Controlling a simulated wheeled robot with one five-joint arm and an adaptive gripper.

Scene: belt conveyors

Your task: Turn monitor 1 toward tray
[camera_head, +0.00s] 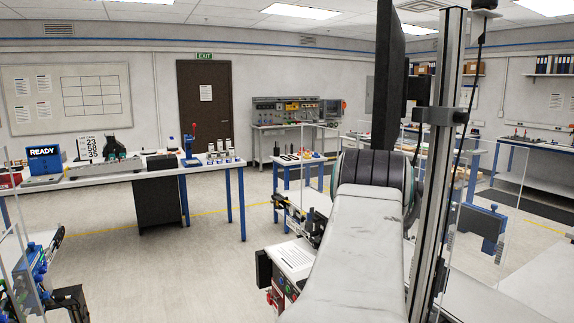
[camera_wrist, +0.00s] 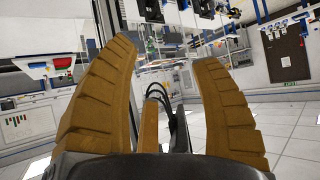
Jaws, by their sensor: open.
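A dark flat panel (camera_head: 388,75), seen edge-on, stands upright beside a metal post at the upper right of the head view. It looks like a monitor, but its screen face is hidden and I see no number on it. I cannot make out a tray for certain in either view.
The metal post (camera_head: 437,160) rises close to my arm. A table (camera_head: 215,166) at the left carries a blue READY display (camera_head: 43,158) and small parts. Clear panels (camera_head: 510,190) stand at the right. Open floor (camera_head: 150,265) lies between the tables. A dark door (camera_head: 204,100) is behind.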

